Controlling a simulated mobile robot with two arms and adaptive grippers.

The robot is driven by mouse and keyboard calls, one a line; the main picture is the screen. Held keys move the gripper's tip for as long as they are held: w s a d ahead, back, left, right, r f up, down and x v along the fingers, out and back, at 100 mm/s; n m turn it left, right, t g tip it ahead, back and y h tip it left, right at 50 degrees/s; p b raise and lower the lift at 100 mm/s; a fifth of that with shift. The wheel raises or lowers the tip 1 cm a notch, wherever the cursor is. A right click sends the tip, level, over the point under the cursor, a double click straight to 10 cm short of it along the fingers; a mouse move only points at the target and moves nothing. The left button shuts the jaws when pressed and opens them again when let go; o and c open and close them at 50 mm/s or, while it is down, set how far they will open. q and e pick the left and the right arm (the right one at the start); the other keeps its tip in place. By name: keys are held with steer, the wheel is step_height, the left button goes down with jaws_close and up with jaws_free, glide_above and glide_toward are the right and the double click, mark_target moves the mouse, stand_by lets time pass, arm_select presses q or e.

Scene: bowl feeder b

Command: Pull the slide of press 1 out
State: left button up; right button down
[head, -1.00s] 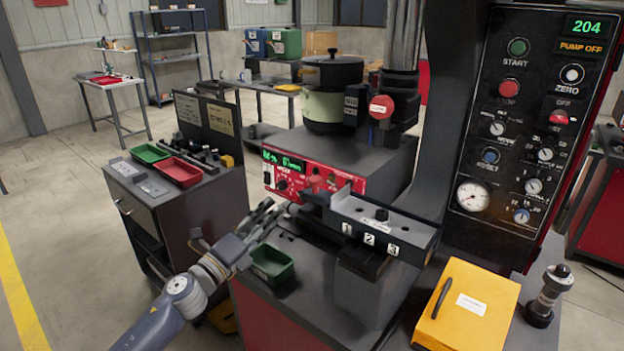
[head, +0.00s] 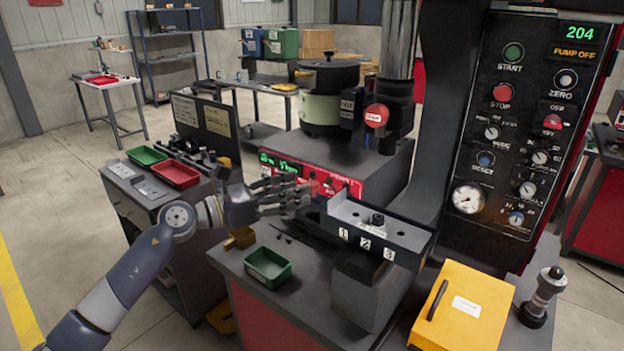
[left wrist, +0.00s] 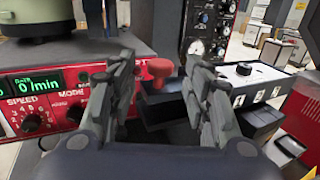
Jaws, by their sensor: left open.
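The plate also shows at the right of the left wrist view (left wrist: 250,78). A red knob (left wrist: 160,68) stands by a dark block at the slide's left end; in the head view it is largely behind my fingers. My left gripper (head: 298,192) is open and empty, left of the slide. In the left wrist view the red knob appears between its fingers (left wrist: 160,90), apparently beyond the tips. My right gripper is not in view.
A red feeder panel (head: 330,183) with dials stands close behind my left gripper. A green tray (head: 268,266) lies in front of it on the bench. A yellow box (head: 463,308) and a black-capped cylinder (head: 543,297) are at the right. The control panel (head: 525,130) rises behind.

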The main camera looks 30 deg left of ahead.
mark_target(313, 183)
arm_select(q)
steer(key=p+x, duration=0.1)
steer(key=x, duration=0.2)
steer(key=shift+w+d+r, duration=0.15)
steer(key=shift+w, duration=0.15)
steer(key=shift+p+x, duration=0.3)
steer(key=shift+x, duration=0.55)
jaws_close()
steer(key=shift+d, duration=0.1)
